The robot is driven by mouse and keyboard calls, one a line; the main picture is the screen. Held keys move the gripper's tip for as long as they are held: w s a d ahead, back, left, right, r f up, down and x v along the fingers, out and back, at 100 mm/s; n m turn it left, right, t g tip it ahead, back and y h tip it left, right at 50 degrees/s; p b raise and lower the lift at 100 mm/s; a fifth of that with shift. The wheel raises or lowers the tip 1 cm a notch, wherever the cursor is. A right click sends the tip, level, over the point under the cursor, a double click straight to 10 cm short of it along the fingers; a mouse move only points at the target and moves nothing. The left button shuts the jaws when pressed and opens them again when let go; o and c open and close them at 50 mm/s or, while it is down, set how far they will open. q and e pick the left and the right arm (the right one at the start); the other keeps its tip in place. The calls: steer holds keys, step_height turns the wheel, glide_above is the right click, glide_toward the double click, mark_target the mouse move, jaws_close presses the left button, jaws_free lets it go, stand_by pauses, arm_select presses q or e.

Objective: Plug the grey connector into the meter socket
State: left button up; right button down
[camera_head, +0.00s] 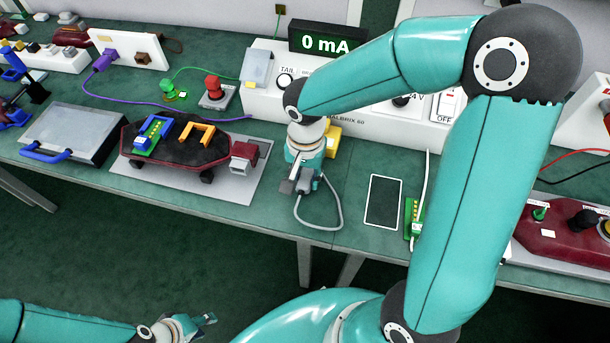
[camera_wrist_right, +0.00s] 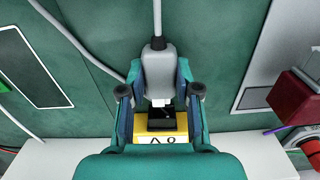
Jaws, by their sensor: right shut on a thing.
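The grey connector (camera_wrist_right: 158,68) is held between the two fingers of my right gripper (camera_wrist_right: 158,90), which is shut on it. Its pale tip points toward a black socket (camera_wrist_right: 161,118) on a yellow block (camera_wrist_right: 148,140); whether they touch is unclear. In the head view, my right gripper (camera_head: 303,178) points down at the table's front part, the connector (camera_head: 306,181) in it and its grey cable looping below. The yellow block (camera_head: 333,140) shows partly behind the gripper. My left gripper (camera_head: 190,325) is low at the bottom left, away from the table; its opening is unclear.
A white meter console (camera_head: 262,105) with a "0 mA" display (camera_head: 328,41) stands behind. A black-faced panel (camera_head: 382,201) and a green board (camera_head: 413,215) lie to the right.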

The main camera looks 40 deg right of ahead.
stand_by(0.5)
steer(key=shift+w+d, duration=0.15)
steer(key=shift+d, duration=0.05)
steer(key=shift+w+d, duration=0.75)
steer(key=shift+d, duration=0.25)
stand_by(0.4)
steer(key=c, duration=0.7)
jaws_free()
steer(key=shift+c, duration=0.2)
step_height(320, 180, up, 12)
